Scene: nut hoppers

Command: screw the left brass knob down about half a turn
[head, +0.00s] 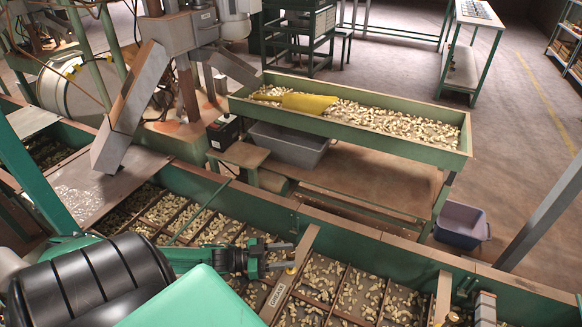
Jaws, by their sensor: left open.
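The left brass knob (291,268) is a small yellow piece beside the pale wooden bar with a label plate (291,277), which crosses the nut trough. My left gripper (291,255) comes in from the left, dark grey with a green band. Its two thin fingers point right and stand apart, open. The knob shows close to the lower fingertip; I cannot tell whether they touch. A second brass knob (452,318) shows near another wooden bar (443,295) at the bottom right. I do not make out my right gripper.
The long green trough (340,225) holds nuts between thin dividers. Behind it stands a green tray table (350,133) with nuts and a yellow scoop (308,103). A grey bin (288,147) is under it, and a bluish bin (461,224) is on the floor. Open floor lies at the right.

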